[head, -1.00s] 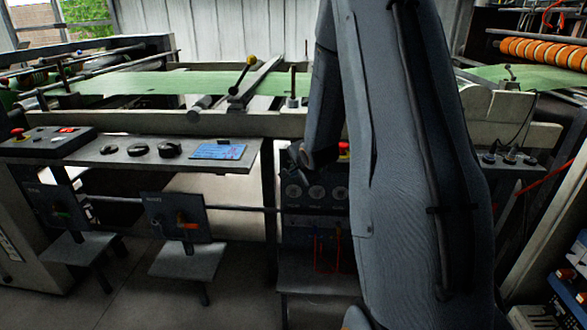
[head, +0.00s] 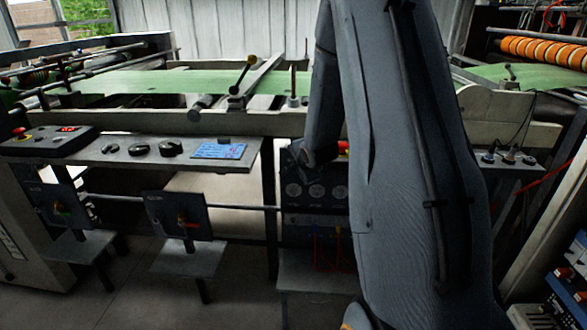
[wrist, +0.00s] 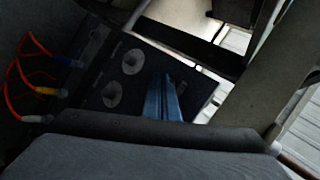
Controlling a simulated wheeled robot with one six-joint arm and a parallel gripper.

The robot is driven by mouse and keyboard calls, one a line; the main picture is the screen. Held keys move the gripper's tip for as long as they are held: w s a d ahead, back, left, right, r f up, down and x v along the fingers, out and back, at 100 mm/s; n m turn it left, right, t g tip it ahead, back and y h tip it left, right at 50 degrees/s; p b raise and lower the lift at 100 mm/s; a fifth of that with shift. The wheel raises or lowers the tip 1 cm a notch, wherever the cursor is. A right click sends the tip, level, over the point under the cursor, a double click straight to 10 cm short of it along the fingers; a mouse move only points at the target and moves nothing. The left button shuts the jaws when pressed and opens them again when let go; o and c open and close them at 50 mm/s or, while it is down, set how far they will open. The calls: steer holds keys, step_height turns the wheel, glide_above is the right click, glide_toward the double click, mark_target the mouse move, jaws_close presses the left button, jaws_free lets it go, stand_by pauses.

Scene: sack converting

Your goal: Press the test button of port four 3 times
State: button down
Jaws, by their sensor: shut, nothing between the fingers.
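The dark panel with a row of round, pale dials or ports (head: 317,191) stands right of centre in the head view, partly covered by my arm. In the wrist view, two round fittings (wrist: 132,62) show on the dark panel face (wrist: 93,101). My gripper (wrist: 168,78) shows there as blue fingers, shut and empty, over the panel beside these fittings. I cannot tell whether the fingertips touch it. In the head view my gripper is not clearly seen. I cannot make out the port numbers or pick out port four's test button.
Red leads (head: 329,245) hang below the panel; coloured plugs and cables (wrist: 45,91) show at left in the wrist view. A control shelf with black knobs (head: 171,148) and two lever plates (head: 180,222) stand left. Green web (head: 150,80) runs behind.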

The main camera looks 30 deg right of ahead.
steer(key=shift+w+d, duration=0.1)
steer(key=shift+w, duration=0.05)
stand_by(0.5)
steer(key=shift+s+a+p, duration=0.45)
steer(key=shift+s+a, duration=0.05)
steer(key=shift+s, duration=0.25)
steer(key=shift+s+a+p, duration=0.35)
steer(key=shift+s+a, duration=0.35)
steer(key=shift+s, duration=0.35)
steer(key=shift+s+a+p, duration=0.3)
steer(key=shift+s+a, duration=0.4)
steer(key=shift+s, duration=0.3)
